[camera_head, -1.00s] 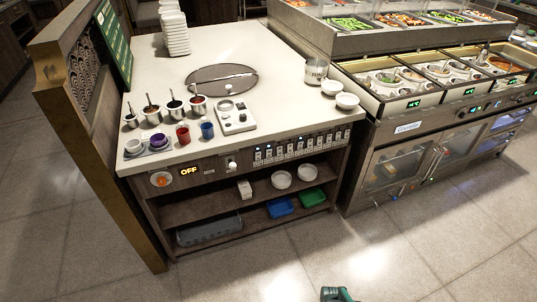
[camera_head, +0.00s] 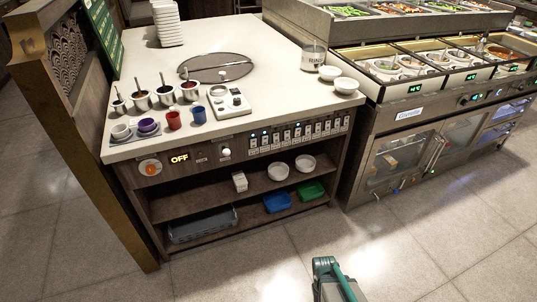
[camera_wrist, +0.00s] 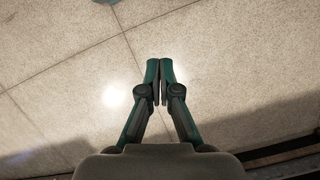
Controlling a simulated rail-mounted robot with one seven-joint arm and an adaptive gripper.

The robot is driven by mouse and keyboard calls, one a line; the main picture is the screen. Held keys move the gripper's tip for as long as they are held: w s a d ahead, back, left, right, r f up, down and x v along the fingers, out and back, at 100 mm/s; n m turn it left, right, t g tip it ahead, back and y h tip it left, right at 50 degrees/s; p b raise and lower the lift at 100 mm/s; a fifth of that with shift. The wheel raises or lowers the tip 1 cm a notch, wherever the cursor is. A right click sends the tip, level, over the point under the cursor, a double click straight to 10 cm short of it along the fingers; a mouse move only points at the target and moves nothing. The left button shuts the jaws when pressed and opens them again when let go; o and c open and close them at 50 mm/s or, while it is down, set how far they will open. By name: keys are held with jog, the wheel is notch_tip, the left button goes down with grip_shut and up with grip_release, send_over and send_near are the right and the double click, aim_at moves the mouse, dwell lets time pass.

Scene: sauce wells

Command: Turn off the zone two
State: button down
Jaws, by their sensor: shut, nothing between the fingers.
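The counter's front panel carries a row of switches (camera_head: 296,134) with small lit indicators; their labels are too small to read, so I cannot tell which is zone two. Left of the row are a white knob (camera_head: 225,152), a display reading OFF (camera_head: 180,158) and an orange-lit round knob (camera_head: 150,168). My gripper shows in the wrist view (camera_wrist: 160,82), shut and empty, over bare floor. In the head view, part of my arm shows at the bottom, well in front of the counter; the fingertips cannot be made out there.
Shelves below hold a blue tray (camera_head: 277,202) and a green tray (camera_head: 311,190). A food bar (camera_head: 430,130) stands right. The floor (camera_head: 260,265) in front is clear.

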aim_at(265, 139)
jog(key=w+n+t+h+b, duration=0.1)
jog(key=w+n+t+b, duration=0.35)
jog(key=w, duration=1.25)
jog(key=w+a+r+n+t+b, duration=0.15)
jog(key=w+r+t+b, duration=0.25)
jog(key=w, duration=0.4)
jog(key=w+a+r+n+t+b, duration=0.1)
jog(key=w+a+r+t+b, duration=0.2)
jog(key=w, duration=0.5)
jog(key=w+a+r+n+t+y+b, duration=0.2)
jog(key=w+r+n+t, duration=0.15)
jog(key=r, duration=0.35)
jog(key=w+a+r+n+t+y+b, duration=0.1)
jog(key=w+a+r+n+t+b, duration=0.1)
jog(key=w+r+t, duration=0.3)
jog(key=s+a+r+n+y, duration=0.2)
jog(key=a+r+n+y, duration=0.5)
jog(key=r, duration=0.5)
jog(key=shift+a+n+t+y+p, duration=0.35)
jog(key=shift+a+n, duration=0.3)
jog(key=shift+n, duration=0.6)
jog(key=shift+f, duration=0.1)
jog(key=b+x, duration=0.2)
jog(key=x, duration=1.2)
jog(key=shift+w+d, duration=0.1)
jog(key=shift+d, duration=0.05)
